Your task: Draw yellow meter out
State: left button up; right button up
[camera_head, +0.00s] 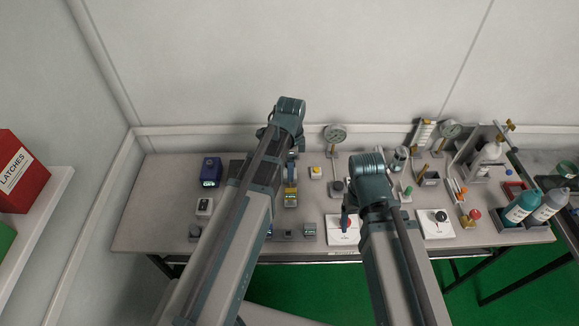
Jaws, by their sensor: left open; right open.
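A yellow meter (291,198) with a dark grey front stands on the table, just right of my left forearm. My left arm reaches over the table, and its gripper (292,172) shows only in part, just behind the upper end of the yellow meter in the picture. It is open; I cannot tell whether it touches the meter. My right gripper (346,220) is mostly hidden by its own wrist. It is open and hangs over or near a white plate with a red part; contact is not clear.
Small grey devices (309,230) line the front edge. A dial gauge stand (335,134) is at the back. Bottles (520,207) crowd the right end.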

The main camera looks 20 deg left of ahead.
aim_at(291, 190)
pick_arm(q)
notch_tip(291, 190, down, 13)
jog(key=b, duration=1.2)
jog(key=shift+r, duration=0.1)
grip_shut()
dwell(1.2)
